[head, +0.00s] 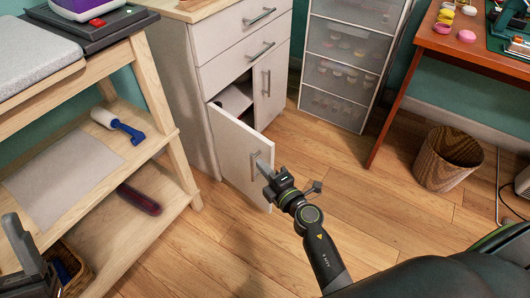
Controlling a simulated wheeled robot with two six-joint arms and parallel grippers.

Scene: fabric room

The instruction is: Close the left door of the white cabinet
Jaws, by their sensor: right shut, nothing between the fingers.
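The white cabinet (204,62) stands at the upper middle, with two drawers above two doors. Its left door (238,159) is swung open toward me, and part of the dark inside shows behind its top edge. The right door (270,88) looks closed. My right gripper (263,168) is shut and empty, with its tips at the outer face of the left door, close to its vertical handle (254,165). I cannot tell if they touch. Part of my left gripper (24,243) shows at the lower left edge; its jaw opening is unclear.
A wooden shelf table (150,85) stands left of the cabinet, near the open door. A clear drawer tower (340,70) stands right of it. The wooden floor between is clear.

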